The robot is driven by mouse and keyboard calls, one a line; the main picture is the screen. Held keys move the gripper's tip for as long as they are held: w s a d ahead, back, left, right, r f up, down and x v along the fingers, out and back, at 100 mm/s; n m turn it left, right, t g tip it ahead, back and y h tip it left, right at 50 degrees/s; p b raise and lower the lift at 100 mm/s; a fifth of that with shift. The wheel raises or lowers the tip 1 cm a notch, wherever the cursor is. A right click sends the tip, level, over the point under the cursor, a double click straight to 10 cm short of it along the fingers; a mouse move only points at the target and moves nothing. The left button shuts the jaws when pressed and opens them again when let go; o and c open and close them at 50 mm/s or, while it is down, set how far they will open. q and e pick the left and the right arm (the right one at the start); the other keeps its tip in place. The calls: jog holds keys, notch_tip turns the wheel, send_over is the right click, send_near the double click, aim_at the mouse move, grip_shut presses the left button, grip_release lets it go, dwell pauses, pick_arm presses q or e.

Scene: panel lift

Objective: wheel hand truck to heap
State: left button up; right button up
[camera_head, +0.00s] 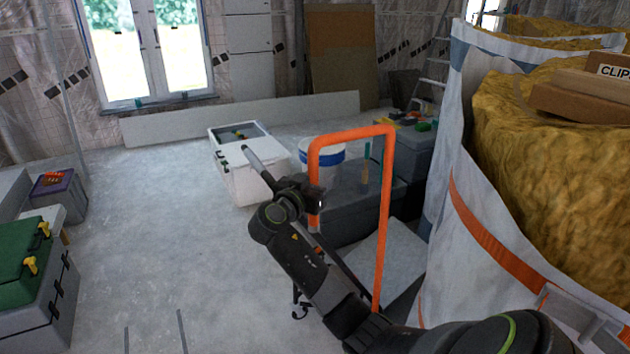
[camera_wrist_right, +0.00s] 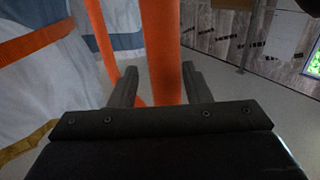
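The orange tube frame of the hand truck (camera_head: 384,215) stands upright at the middle right of the head view. Its foot and wheels are hidden. My right gripper (camera_head: 316,196) is at its left upright, below the top bend. In the right wrist view, the orange upright (camera_wrist_right: 160,45) passes between the two fingers of my right gripper (camera_wrist_right: 160,88), with narrow gaps showing at both sides, so the gripper looks open around it. No separate heap is clear; yellow-brown fill (camera_head: 575,155) rises in a large white bag at the right. My left gripper is not in view.
The white bag (camera_head: 470,235) with an orange strap stands close right of the hand truck. Dark boxes (camera_head: 345,195) and a white cooler-like box (camera_head: 240,180) stand behind it. The floor (camera_head: 150,220) between is clear.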

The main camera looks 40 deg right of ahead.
jog(key=shift+a, duration=0.15)
jog(key=shift+s+a, duration=0.1)
jog(key=shift+a, duration=0.35)
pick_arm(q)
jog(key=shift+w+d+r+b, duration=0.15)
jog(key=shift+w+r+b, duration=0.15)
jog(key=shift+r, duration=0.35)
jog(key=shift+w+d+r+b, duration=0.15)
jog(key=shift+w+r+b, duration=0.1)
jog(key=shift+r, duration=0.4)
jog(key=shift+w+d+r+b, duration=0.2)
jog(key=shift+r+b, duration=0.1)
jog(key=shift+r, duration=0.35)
pick_arm(e)
jog(key=v, duration=1.6)
jog(key=shift+s+a, duration=0.15)
jog(key=shift+a, duration=0.05)
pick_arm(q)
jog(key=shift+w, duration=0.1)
